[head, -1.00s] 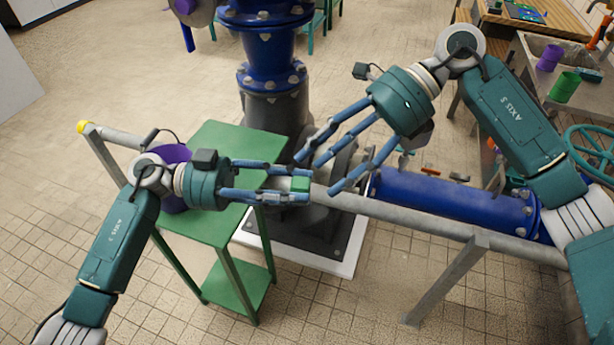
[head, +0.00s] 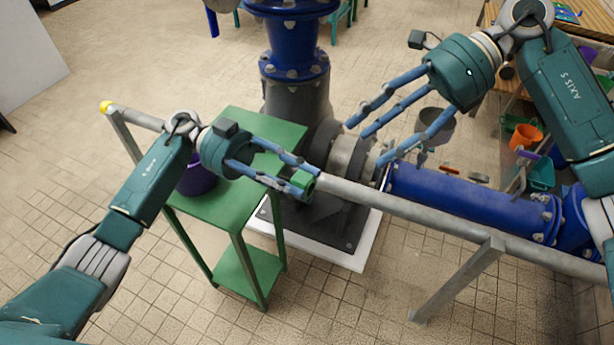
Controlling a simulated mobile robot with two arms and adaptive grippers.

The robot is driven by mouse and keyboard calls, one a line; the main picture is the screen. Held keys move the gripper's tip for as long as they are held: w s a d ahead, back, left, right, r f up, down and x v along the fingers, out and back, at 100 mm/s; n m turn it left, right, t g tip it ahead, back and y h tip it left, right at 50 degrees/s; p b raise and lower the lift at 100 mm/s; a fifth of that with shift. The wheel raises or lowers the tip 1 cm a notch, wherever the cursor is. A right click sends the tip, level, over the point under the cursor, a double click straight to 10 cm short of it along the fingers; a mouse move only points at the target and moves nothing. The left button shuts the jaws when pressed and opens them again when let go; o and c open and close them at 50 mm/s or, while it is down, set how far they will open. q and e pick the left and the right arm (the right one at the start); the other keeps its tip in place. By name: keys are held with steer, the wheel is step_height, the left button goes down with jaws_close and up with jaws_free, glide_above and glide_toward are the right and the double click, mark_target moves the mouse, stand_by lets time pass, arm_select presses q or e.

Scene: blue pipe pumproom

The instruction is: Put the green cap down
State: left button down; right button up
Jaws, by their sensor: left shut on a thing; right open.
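The green cap (head: 303,181) is a small green piece held at the tips of my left gripper (head: 300,178). I cannot tell whether the cap touches the rail. My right gripper (head: 372,140) is open and empty, its fingers spread above the grey flange and pipe to the right of the cap.
A green two-level stand (head: 265,130) carries a purple pot (head: 197,180), partly hidden by my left arm. A grey rail (head: 420,213) with a yellow end (head: 105,107) crosses in front. Behind it are a blue pipe (head: 470,195) and a blue-black pump (head: 295,75). An orange pot (head: 525,136) stands right.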

steer(key=m+t, duration=0.4)
glide_toward(304, 184)
steer(key=shift+y, duration=0.4)
steer(key=x, duration=0.6)
steer(key=s+x, duration=0.1)
steer(key=x, duration=0.2)
steer(key=shift+a+r, duration=0.1)
steer(key=shift+a, duration=0.1)
steer(key=c, duration=1.2)
steer(key=o, duration=1.2)
steer(key=v, duration=1.2)
